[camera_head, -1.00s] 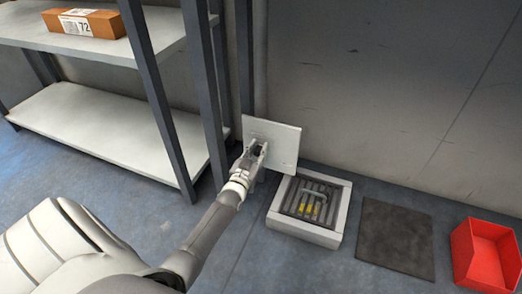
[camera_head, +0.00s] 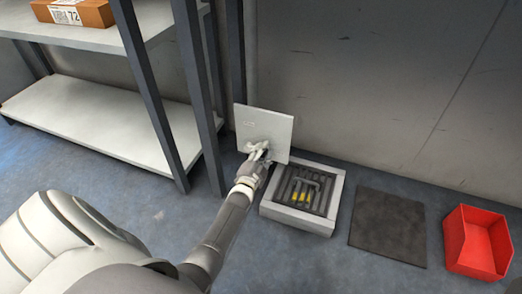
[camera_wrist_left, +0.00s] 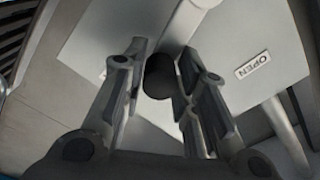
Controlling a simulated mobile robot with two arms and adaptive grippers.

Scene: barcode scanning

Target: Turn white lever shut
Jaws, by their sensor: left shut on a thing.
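A white panel (camera_head: 278,124) stands upright against the wall beside the shelf post. My left gripper (camera_head: 258,153) is at the panel's lower middle. In the left wrist view the gripper (camera_wrist_left: 160,85) has its two fingers on either side of a dark round end. A white bar, which looks like the white lever (camera_wrist_left: 192,22), runs up from there across the panel's face. The gripper is shut on the lever; the exact contact is partly hidden by the fingers. My right gripper is not in view.
A light-framed floor grate (camera_head: 300,224) with yellow marks and a handle sits right of the panel. A dark mat (camera_head: 390,226) and a red bin (camera_head: 477,266) lie further right. A shelf (camera_head: 100,125) with a brown box (camera_head: 88,12) stands left.

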